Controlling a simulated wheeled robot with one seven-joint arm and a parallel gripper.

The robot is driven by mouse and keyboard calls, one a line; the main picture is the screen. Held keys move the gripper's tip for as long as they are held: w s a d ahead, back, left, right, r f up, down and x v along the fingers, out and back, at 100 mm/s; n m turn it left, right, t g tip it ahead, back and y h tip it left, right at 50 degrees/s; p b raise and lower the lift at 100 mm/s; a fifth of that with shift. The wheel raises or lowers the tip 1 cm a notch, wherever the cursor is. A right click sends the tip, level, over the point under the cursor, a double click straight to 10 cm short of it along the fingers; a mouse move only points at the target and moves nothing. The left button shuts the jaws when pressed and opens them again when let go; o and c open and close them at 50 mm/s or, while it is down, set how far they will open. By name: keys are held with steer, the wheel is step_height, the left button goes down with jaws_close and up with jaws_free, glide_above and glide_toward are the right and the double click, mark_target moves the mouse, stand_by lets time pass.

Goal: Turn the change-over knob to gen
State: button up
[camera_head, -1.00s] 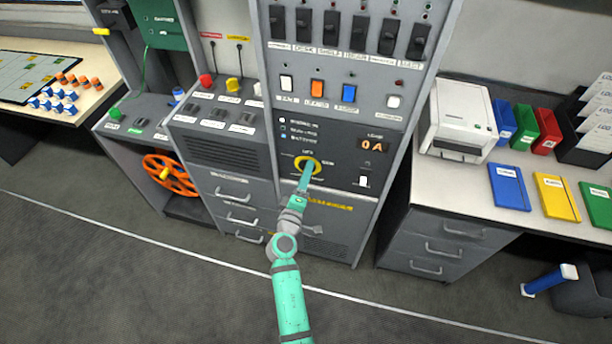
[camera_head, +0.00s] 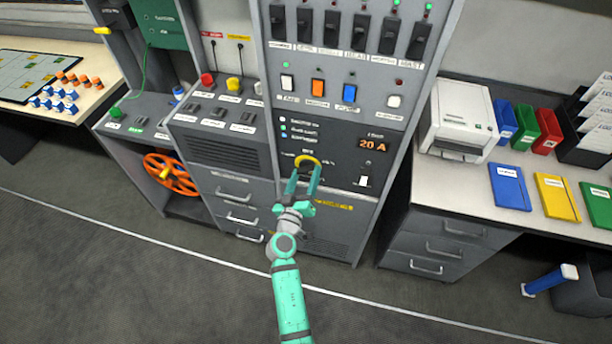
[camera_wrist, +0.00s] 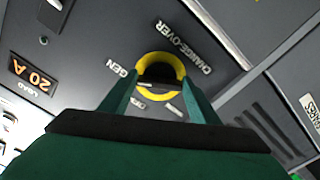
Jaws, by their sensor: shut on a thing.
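The change-over knob (camera_head: 307,159) is on the tall grey panel, ringed in yellow. In the wrist view the dark knob (camera_wrist: 160,72) lies between my two green fingers, with the CHANGE-OVER label to its upper right. The GEN label (camera_wrist: 122,68) is to the left of the ring. My gripper (camera_head: 305,176) is shut on the knob, one finger on each side; it also shows in the wrist view (camera_wrist: 157,88). The knob's pointer is partly hidden, so its exact setting is hard to read. The load display (camera_head: 373,145) reads 20 A.
Black breaker switches (camera_head: 332,28) and coloured rockers (camera_head: 317,88) sit above the knob. A white switch (camera_head: 364,181) is to its right. A printer (camera_head: 460,118) stands on the right-hand desk. The floor in front is clear.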

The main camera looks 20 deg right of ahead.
steer(key=shift+f+m, duration=0.1)
steer(key=shift+m, duration=0.2)
steer(key=o, duration=1)
steer(key=shift+o, duration=0.2)
steer(key=v, duration=1.1)
